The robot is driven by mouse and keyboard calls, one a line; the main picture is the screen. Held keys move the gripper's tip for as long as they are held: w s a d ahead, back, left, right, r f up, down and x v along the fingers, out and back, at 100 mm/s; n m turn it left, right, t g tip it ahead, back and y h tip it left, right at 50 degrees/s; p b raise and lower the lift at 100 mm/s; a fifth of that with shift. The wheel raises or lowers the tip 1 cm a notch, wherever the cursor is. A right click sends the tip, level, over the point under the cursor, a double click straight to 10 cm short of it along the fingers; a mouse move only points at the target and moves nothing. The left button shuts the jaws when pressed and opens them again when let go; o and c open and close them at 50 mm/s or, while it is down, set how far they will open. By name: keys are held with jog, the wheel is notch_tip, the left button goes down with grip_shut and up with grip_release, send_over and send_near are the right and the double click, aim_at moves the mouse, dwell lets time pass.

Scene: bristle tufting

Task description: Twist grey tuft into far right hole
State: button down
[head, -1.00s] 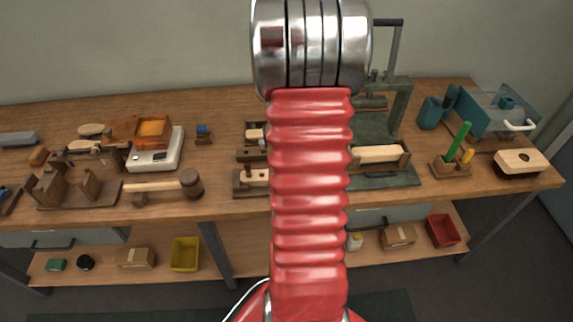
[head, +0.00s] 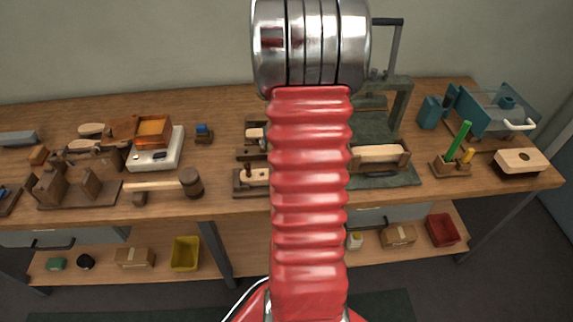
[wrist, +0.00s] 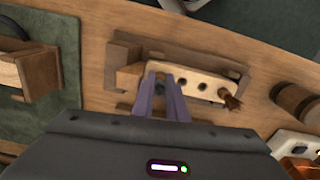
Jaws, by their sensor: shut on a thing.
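In the wrist view a pale wooden block (wrist: 202,87) with a row of dark holes sits in a brown wooden holder (wrist: 125,55). A brown tuft (wrist: 231,101) stands out at the block's right end. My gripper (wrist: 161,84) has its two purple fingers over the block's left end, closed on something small. I take it for the grey tuft, but it is barely visible between the fingers. Whether its end is inside a hole is hidden. In the head view the pale block (head: 257,175) shows only partly beside my red arm, which hides my gripper.
A mallet (head: 165,186) lies left of the block, and a white scale-like device (head: 155,158) stands behind it. A green press (head: 400,105) stands to the right.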

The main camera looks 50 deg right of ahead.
jog(key=c, duration=1.7)
grip_release()
jog(key=shift+o, duration=0.4)
jog(key=shift+d+r, duration=0.1)
jog(key=shift+r, duration=0.05)
jog(key=shift+o, duration=0.4)
jog(key=shift+r, duration=0.3)
jog(key=shift+f, duration=0.25)
jog(key=shift+c, duration=1)
jog(key=shift+o, duration=0.9)
